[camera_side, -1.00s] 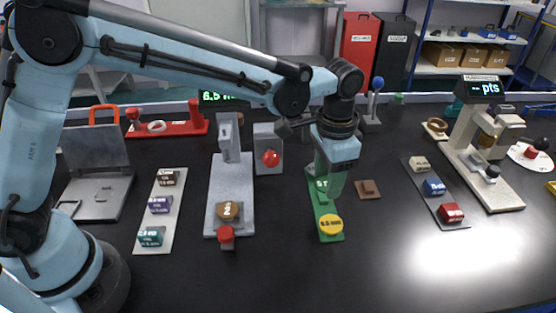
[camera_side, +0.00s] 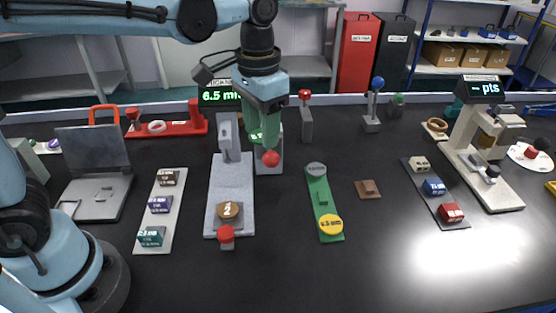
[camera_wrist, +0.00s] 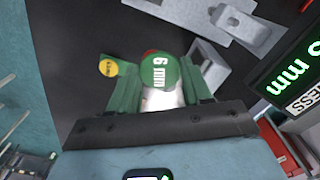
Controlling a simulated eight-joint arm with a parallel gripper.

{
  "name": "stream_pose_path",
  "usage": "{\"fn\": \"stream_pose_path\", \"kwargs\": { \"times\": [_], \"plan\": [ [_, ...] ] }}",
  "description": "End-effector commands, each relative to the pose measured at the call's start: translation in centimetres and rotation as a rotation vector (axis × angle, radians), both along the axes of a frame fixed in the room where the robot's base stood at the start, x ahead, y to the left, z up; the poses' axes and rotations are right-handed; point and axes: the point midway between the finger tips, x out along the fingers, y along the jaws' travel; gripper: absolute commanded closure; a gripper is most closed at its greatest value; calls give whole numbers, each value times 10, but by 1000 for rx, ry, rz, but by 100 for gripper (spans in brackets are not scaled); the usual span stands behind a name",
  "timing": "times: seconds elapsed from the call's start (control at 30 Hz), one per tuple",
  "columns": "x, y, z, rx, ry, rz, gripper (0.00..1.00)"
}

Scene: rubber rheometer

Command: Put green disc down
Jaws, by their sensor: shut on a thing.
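The green disc (camera_wrist: 159,71), marked "6 mm", is between the green fingers of my gripper (camera_wrist: 160,88) in the wrist view. In the side view my gripper (camera_side: 264,140) is shut on it and points down, raised at the grey box with the red knob (camera_side: 271,158). The fingers mostly hide the disc there. A green board (camera_side: 323,202) lies to the right with a yellow disc (camera_side: 330,223) at its near end and a grey round spot (camera_side: 316,169) at its far end. A grey gauge stand (camera_side: 231,178) is left of my gripper.
A brown disc (camera_side: 229,210) and a red knob (camera_side: 226,234) are at the gauge stand's near end. A grey lever post (camera_side: 306,122) stands right of my gripper. A strip of coloured blocks (camera_side: 158,208) lies left. The front of the table is clear.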

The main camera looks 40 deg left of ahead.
Motion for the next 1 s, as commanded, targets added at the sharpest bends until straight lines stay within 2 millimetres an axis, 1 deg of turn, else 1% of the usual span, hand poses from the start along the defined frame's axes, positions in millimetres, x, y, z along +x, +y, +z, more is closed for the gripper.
{"fn": "stream_pose_path", "kwargs": {
  "times": [0.03,0.1,0.2,0.33,0.43,0.47,0.57,0.67,0.8,0.9,1.0],
  "plan": [
    [-4,22,4,0,0,52,80],
    [-11,45,8,0,0,108,80],
    [-20,70,13,0,0,170,80],
    [-28,89,15,0,0,218,80],
    [-32,90,16,0,0,223,80],
    [-34,88,16,0,0,217,80],
    [-42,71,14,0,0,171,80],
    [-56,44,11,0,0,92,80],
    [-86,3,4,0,0,-41,80],
    [-110,-21,-2,1,-1,-133,80],
    [-132,-39,-8,1,-1,-214,80]
  ]
}}
